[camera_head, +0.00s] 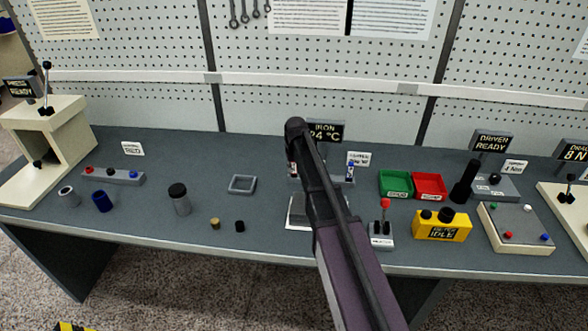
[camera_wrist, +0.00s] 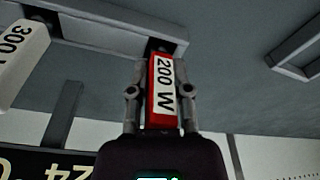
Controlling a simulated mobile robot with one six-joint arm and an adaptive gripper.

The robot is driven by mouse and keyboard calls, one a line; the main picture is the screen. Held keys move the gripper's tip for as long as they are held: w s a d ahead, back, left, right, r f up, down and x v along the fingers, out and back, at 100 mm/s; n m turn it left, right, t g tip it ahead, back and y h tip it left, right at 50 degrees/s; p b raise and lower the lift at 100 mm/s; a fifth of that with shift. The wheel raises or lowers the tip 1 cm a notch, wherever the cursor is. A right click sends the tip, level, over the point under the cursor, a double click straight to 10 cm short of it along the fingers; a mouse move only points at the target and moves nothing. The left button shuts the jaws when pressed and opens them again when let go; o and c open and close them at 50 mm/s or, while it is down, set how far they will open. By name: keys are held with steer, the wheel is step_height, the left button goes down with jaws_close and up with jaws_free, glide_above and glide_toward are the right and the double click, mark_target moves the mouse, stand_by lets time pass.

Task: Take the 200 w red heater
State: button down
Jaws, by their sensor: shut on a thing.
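The 200 W red heater (camera_wrist: 163,92) is a red block with a white "200 W" label, seen in the wrist view. My gripper (camera_wrist: 161,68) is shut on it, one finger on each side. The heater's far end is close to a dark slot in a grey rack (camera_wrist: 110,22); I cannot tell whether it still sits in the slot. In the head view my arm hides the gripper and most of the rack.
A white "300 W" block (camera_wrist: 20,62) stands at the rack's left in the wrist view. The iron display (camera_head: 327,131) is behind my arm. Green (camera_head: 395,184) and red (camera_head: 430,186) bins and a yellow box (camera_head: 441,226) stand to the right. A square grey frame (camera_head: 242,177) lies left.

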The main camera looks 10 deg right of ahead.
steer(key=shift+r, duration=0.15)
step_height(320, 180, up, 10)
steer(key=p, duration=0.9)
steer(key=shift+f+p, duration=0.2)
steer(key=shift+p, duration=0.2)
steer(key=shift+a, duration=0.1)
